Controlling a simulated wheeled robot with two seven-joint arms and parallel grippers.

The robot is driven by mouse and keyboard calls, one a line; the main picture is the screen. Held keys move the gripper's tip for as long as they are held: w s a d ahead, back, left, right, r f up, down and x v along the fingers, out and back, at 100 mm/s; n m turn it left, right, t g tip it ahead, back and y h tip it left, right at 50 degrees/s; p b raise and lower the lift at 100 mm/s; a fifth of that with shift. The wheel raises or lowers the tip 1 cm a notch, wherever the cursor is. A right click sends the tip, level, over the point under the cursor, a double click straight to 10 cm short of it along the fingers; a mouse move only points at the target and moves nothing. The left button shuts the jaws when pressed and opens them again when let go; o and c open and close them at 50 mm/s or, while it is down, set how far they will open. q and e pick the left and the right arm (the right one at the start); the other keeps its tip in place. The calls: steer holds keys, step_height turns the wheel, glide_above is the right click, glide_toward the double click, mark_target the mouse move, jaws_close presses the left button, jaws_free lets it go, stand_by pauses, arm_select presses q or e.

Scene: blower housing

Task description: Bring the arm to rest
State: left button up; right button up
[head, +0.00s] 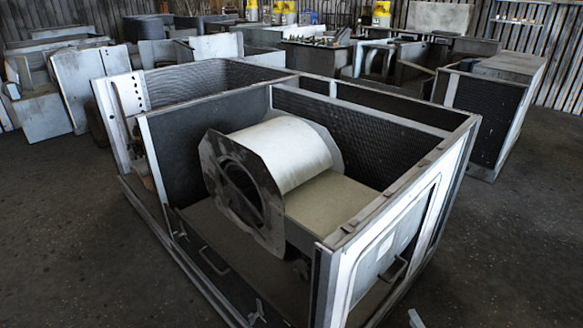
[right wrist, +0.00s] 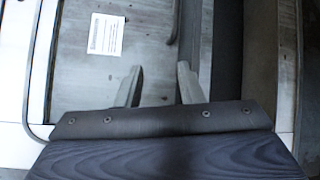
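The blower housing (head: 375,205) is a large open-topped metal box with dark ribbed inner walls. Inside it a pale blower drum (head: 285,152) with a grey end plate rests on a flat tan surface. My right gripper shows in the right wrist view (right wrist: 160,86) with its two fingers apart and nothing between them. It is over a grey panel (right wrist: 85,75) with a white label; whether it touches the panel cannot be told. In the head view only a small pale piece at the bottom edge, right of the housing, may belong to it. My left gripper is not recognisable in view.
Handles (head: 213,262) sit low on the housing's front and right side. Another metal cabinet (head: 490,108) stands at the right. More cabinets and loose panels (head: 85,75) stand at the back and left. The dark floor (head: 510,240) is clear at the right.

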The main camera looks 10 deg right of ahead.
steer(key=w+a+r+n+g+y+p, duration=0.1)
steer(key=a+r+n+y, duration=0.4)
steer(key=r+n, duration=0.35)
steer(key=w+a+r+n+g+y+p, duration=0.1)
steer(key=a+r+n+g+y+p, duration=0.1)
steer(key=a+r+n+y, duration=0.55)
steer(key=s+a+r+n+g+p, duration=0.1)
steer(key=s+a+r+n+g, duration=0.3)
steer(key=r+n, duration=0.2)
steer(key=s+a+r+n+g+p, duration=0.1)
steer(key=s+a+r+n+g, duration=0.25)
steer(key=r+n, duration=0.3)
steer(key=s+r+n+h+p, duration=0.2)
steer(key=s+r+n+h, duration=0.2)
steer(key=s+n, duration=0.4)
steer(key=s+r+n+h+p, duration=0.3)
steer(key=s+r+n, duration=0.3)
steer(key=n, duration=0.7)
steer(key=shift+s+d+r+g+h, duration=0.15)
steer(key=shift+s+r+g+h, duration=0.25)
steer(key=shift+s+h, duration=0.6)
steer(key=shift+s+f, duration=0.1)
